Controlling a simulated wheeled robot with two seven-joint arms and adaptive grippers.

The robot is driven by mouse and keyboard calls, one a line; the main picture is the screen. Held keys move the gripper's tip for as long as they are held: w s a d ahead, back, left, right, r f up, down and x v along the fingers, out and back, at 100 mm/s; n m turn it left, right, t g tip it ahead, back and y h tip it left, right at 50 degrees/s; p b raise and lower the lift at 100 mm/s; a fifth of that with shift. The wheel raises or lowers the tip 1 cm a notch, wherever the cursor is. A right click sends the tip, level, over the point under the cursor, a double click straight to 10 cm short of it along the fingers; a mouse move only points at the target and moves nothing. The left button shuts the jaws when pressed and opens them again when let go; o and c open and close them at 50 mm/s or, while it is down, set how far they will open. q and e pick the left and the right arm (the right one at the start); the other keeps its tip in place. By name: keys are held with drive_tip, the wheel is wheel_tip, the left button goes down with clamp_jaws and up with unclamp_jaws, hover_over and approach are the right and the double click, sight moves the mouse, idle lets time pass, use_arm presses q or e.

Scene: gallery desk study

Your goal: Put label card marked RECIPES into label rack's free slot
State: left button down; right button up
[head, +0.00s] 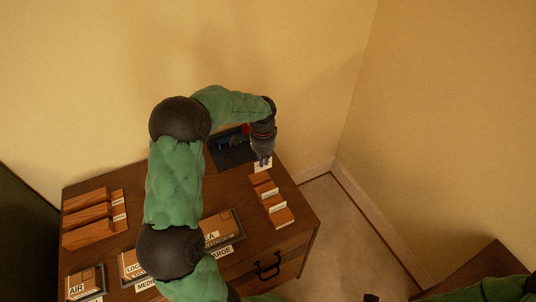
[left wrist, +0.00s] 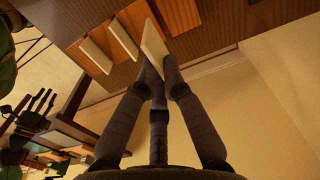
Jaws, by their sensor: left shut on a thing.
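My left gripper (head: 263,160) is shut on a white label card (head: 263,167) at the back right of the desk, behind the wooden label rack (head: 272,204). In the left wrist view the card (left wrist: 154,46) stands out from between the fingertips (left wrist: 160,75), tilted, close beside the rack's orange-brown wooden blocks (left wrist: 136,17). The rack blocks carry small white cards (left wrist: 123,38). No writing on the held card can be read. I cannot tell which slot is free. My right gripper is not clearly in view.
A dark tray (head: 232,156) with small items stands behind, left of the gripper. Wooden wedge blocks (head: 95,220) sit at the desk's left. Labelled boxes, including AIR (head: 84,282), stand along the front. Walls close off the back and right.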

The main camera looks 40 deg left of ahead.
sight(263, 169)
use_arm(q)
drive_tip(key=shift+s+f+b, duration=0.2)
drive_tip(key=shift+f+b, duration=1.75)
drive_tip(key=shift+f, duration=0.55)
drive_tip(key=shift+f+b, duration=1.35)
drive_tip(key=shift+f, duration=1.25)
drive_tip(key=c, duration=1.3)
unclamp_jaws()
wheel_tip(263, 169, up, 12)
